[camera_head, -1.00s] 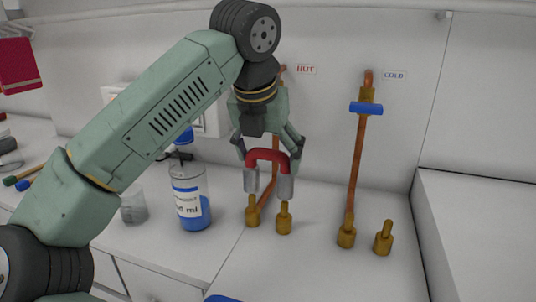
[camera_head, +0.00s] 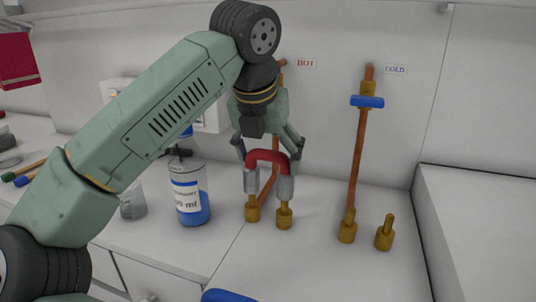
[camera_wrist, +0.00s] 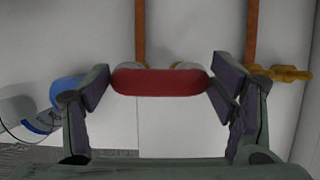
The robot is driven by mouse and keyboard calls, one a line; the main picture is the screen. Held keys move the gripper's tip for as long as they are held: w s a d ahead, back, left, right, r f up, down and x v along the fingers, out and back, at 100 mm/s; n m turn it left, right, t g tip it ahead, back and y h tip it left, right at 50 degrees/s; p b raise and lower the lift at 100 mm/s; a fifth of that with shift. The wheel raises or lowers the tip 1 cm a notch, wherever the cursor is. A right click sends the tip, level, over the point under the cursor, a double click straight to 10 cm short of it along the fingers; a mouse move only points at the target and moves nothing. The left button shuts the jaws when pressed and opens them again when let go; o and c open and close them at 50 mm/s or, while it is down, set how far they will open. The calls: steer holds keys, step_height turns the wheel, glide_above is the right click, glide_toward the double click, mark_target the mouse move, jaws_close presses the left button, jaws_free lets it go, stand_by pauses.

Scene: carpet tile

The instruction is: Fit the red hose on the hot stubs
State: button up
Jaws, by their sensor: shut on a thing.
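The red hose (camera_head: 267,156) is an upside-down U with a grey cuff (camera_head: 251,181) on each end. My gripper (camera_head: 268,150) is shut on its red top, which also shows between the fingers in the wrist view (camera_wrist: 160,82). The two brass hot stubs (camera_head: 252,212) (camera_head: 284,217) stand upright under the HOT label (camera_head: 306,63). Each cuff sits right above its stub, with the lower ends at the stub tips. I cannot tell whether the tips are inside the cuffs. The wrist view hides the hot stubs behind the hose.
Two cold stubs (camera_head: 347,229) (camera_head: 384,234) stand to the right, near a copper pipe with a blue handle (camera_head: 367,102). A bottle of blue liquid (camera_head: 188,195) and a beaker (camera_head: 132,204) stand left. A white raised block (camera_head: 480,230) bounds the right side.

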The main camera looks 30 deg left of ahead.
mark_target(266, 161)
steer(key=shift+f+b, duration=1.35)
steer(key=shift+f, duration=0.4)
steer(key=o, duration=1.3)
steer(key=v, duration=0.7)
steer(key=shift+s+r, duration=0.1)
steer(key=shift+r, duration=0.15)
steer(key=shift+f, duration=0.1)
